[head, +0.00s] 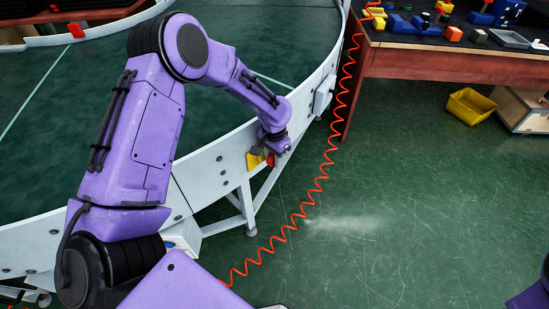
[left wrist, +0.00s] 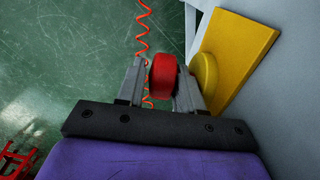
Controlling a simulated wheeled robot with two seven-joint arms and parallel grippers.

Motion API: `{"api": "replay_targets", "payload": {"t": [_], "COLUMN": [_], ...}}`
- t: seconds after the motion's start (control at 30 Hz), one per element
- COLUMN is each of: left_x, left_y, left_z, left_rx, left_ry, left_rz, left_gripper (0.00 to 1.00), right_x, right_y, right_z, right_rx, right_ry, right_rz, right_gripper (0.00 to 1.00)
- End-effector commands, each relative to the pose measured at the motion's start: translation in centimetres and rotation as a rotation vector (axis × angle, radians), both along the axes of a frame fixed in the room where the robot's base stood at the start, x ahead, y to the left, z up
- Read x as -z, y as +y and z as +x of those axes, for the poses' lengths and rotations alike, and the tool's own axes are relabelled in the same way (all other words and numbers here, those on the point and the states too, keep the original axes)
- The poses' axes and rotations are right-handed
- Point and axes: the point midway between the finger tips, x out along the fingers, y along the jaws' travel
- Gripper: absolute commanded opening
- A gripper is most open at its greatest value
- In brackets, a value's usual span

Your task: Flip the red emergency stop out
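The red emergency stop (left wrist: 163,76) shows in the left wrist view as a rounded red knob. It stands out from a yellow round base on a yellow plate (left wrist: 238,62). My left gripper (left wrist: 162,84) has one finger on each side of the knob, and both fingers appear to touch it. In the head view my left gripper (head: 272,150) is at the outer side of the conveyor, beside the yellow plate (head: 255,160), and largely hides the knob. My right gripper is not in view; only a bit of purple arm shows at the lower right.
The curved white conveyor rail (head: 215,160) with a green belt fills the left. A coiled red hose (head: 318,185) hangs to the floor. A workbench (head: 450,65) with coloured parts stands at the upper right, near a yellow bin (head: 470,106). The floor between is clear.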

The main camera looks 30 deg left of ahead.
Motion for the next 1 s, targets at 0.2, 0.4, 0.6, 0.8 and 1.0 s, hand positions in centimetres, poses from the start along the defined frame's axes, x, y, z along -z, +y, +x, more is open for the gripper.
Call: {"api": "replay_targets", "payload": {"t": [0.2, 0.4, 0.6, 0.8, 1.0], "left_x": [0.0, -0.1, -0.5, 0.0, 0.0], "left_y": [-0.1, -0.2, -1.8, -2.1, -2.1], "left_z": [0.0, 0.0, -0.3, -0.3, -0.3], "left_rx": [0.001, 0.002, 0.004, 0.003, 0.003], "left_ry": [0.0, 0.0, 0.002, 0.0, 0.001], "left_rz": [0.0, 0.0, 0.0, -0.004, -0.005], "left_gripper": [0.17, 0.0, 0.0, 0.0, 0.36], "right_x": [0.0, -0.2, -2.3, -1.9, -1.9], "right_y": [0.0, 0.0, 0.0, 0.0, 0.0], "right_z": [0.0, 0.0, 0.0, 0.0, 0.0], "right_rx": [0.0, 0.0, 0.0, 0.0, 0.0], "right_ry": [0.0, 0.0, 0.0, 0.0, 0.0], "right_rz": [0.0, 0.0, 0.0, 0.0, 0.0], "right_gripper": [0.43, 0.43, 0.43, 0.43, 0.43]}}
